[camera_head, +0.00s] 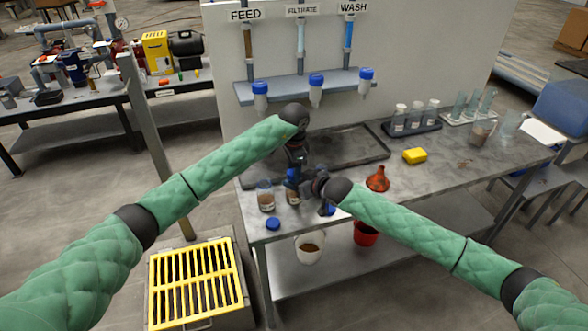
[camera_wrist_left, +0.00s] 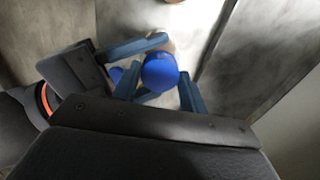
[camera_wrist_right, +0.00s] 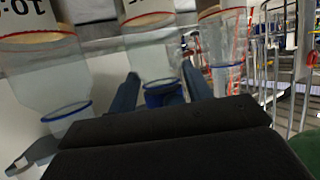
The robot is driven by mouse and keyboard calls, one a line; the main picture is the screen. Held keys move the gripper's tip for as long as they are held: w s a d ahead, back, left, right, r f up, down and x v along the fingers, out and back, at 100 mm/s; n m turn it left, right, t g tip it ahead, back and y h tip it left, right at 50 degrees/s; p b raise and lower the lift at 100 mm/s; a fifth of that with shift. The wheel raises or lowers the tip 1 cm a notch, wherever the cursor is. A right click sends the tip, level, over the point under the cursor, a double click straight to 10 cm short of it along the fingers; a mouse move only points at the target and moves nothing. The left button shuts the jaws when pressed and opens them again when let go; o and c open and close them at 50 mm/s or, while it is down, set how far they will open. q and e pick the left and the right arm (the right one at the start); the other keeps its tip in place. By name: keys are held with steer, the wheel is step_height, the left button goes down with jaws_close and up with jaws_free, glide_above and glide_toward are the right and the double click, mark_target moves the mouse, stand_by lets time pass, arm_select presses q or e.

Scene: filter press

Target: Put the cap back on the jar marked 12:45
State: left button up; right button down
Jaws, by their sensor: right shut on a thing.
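Brown-bottomed jars stand at the bench's front left: an open-looking jar (camera_head: 266,198) and a middle jar (camera_head: 293,197) between my grippers. My right gripper (camera_head: 306,186) is shut on the middle jar, which shows upside down between its fingers in the right wrist view (camera_wrist_right: 152,55). A blue cap (camera_wrist_left: 160,72) is at its top. My left gripper (camera_wrist_left: 172,98) is above it, fingers apart on either side of the cap; contact is unclear. Loose blue caps lie at the front edge (camera_head: 272,223) and near my right gripper (camera_head: 330,210). The time labels are not readable enough to pick out 12:45.
A red funnel (camera_head: 378,181) and yellow sponge (camera_head: 415,156) lie to the right on the bench. A dark tray (camera_head: 345,150) lies behind. Capped bottles (camera_head: 316,88) hang under the FEED, FILTRATE and WASH lines. A white bucket (camera_head: 309,254) and red bucket (camera_head: 366,236) stand below.

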arm_select(q)
steer(key=shift+c, duration=1.4)
steer(key=o, duration=1.1)
steer(key=shift+r, duration=0.1)
steer(key=shift+r, duration=2.2)
steer(key=o, duration=0.5)
steer(key=shift+o, duration=0.2)
steer(key=shift+r, duration=0.1)
